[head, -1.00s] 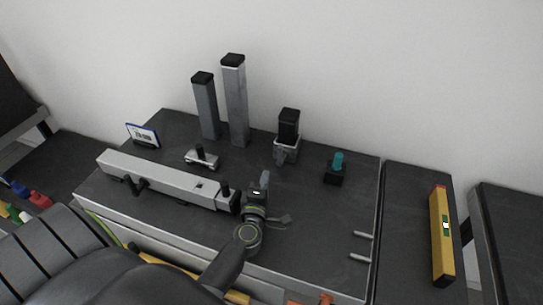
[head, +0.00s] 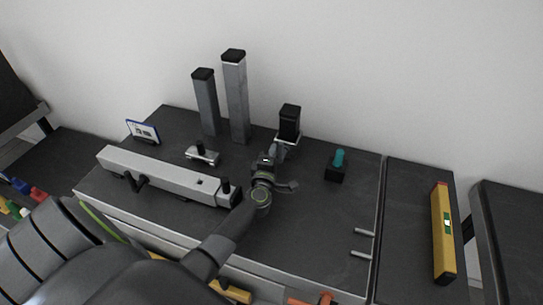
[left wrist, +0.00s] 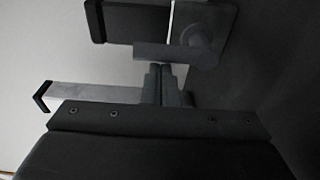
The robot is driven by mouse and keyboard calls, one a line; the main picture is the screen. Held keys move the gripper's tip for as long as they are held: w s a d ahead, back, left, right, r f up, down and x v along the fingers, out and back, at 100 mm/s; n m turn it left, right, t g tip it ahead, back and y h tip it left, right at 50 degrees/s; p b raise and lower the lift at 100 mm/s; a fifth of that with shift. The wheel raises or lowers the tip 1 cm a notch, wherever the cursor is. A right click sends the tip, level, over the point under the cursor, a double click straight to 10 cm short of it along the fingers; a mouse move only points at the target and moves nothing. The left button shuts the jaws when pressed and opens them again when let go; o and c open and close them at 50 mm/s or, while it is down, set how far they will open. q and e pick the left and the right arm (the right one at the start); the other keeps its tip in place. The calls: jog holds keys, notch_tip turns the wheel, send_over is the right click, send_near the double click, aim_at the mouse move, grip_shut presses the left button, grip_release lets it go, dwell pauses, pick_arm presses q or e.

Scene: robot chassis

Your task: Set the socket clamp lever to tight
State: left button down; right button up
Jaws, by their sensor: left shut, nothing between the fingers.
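The grey socket clamp (head: 292,141) stands at the back of the dark bench with a black post (head: 290,121) upright in it. In the left wrist view its lever (left wrist: 160,51) is a grey bar running sideways from a round pivot (left wrist: 202,40) on the socket. My left gripper (head: 268,155) is in front of the socket and hides most of the lever in the head view. In the left wrist view its fingers (left wrist: 161,72) are shut and empty, with their tips close to the lever; I cannot tell if they touch. My right gripper is not in view.
Two tall grey posts (head: 235,98) stand left of the socket. A long pale beam (head: 165,175) and a small clamp block (head: 203,153) lie to the left. A teal-knobbed block (head: 337,165) stands right. A yellow level (head: 442,235) lies on the right surface.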

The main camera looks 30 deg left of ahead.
pick_arm(q)
jog(key=shift+d+r+m+p, duration=0.15)
jog(key=shift+d+m+p, duration=0.2)
jog(key=shift+m, duration=0.55)
dwell(0.3)
jog(key=m, duration=0.1)
jog(key=d+m+p, duration=0.1)
jog(key=m, duration=0.1)
jog(key=d+m, duration=0.1)
jog(key=shift+w+r+m+t, duration=0.15)
jog(key=shift+w+m+t, duration=0.15)
jog(key=shift+t, duration=0.1)
jog(key=shift+d+m+p, duration=0.25)
jog(key=shift+m+p, duration=0.15)
jog(key=shift+m, duration=0.4)
jog(key=shift+w+d+f, duration=0.1)
jog(key=shift+d+f, duration=0.15)
jog(key=shift+d, duration=0.05)
jog(key=shift+d+f, duration=0.1)
jog(key=shift+d, duration=0.1)
notch_tip(320, 180, up, 10)
jog(key=p, duration=0.6)
